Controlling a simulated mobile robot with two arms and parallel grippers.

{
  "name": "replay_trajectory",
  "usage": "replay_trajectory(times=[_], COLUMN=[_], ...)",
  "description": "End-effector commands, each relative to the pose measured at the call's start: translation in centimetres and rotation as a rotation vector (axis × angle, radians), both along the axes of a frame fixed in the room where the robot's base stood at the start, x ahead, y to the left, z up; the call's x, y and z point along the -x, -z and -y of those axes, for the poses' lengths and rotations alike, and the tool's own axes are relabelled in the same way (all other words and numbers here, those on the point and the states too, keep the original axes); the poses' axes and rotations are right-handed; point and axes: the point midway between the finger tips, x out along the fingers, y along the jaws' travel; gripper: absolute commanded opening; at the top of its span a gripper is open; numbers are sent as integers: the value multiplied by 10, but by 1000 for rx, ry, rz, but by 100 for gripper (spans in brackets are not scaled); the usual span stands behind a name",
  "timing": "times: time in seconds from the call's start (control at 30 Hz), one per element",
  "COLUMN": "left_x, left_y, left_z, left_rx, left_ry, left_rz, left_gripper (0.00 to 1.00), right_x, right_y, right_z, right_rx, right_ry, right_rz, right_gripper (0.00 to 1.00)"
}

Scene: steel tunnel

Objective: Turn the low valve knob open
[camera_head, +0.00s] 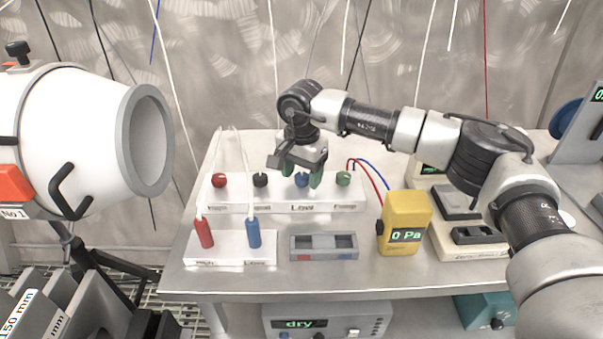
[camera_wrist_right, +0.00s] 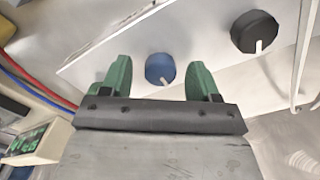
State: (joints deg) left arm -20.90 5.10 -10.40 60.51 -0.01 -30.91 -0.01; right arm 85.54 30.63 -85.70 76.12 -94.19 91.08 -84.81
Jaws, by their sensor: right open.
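The low valve knob is blue (camera_head: 302,181) and sits on a long white valve panel (camera_head: 330,205), third from the left in the head view. It also shows in the right wrist view (camera_wrist_right: 160,68), with a white pointer mark. My right gripper (camera_head: 301,174) is open, with green fingers pointing down at the panel. In the right wrist view its fingers (camera_wrist_right: 159,78) lie on either side of the blue knob, with visible gaps. I cannot tell whether the fingertips have reached the knob's height. My left gripper is not in view.
A red knob (camera_head: 219,180), a black knob (camera_head: 260,180) and a green knob (camera_head: 343,178) share the panel. In front are a white block with red and blue plugs (camera_head: 232,250), a grey tray (camera_head: 323,255) and a yellow meter reading 0 Pa (camera_head: 405,215). Thin hoses hang nearby.

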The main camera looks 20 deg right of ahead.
Motion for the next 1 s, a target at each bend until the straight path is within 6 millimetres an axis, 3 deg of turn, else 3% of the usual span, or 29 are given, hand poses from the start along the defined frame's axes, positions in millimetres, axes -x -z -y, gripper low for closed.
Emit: replay_trajectory(times=[0.3, 0.63, 1.0], left_x=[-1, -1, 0], left_y=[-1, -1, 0], left_z=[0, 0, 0], left_rx=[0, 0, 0], left_ry=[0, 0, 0], left_rz=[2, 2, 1], left_gripper=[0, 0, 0], right_x=[0, 0, 0], right_y=[3, 3, 3], right_z=[0, 0, 0], right_rx=[0, -1, -1], right_ry=[0, 0, 62], right_rz=[0, 1, 1], right_gripper=[61, 12, 12])
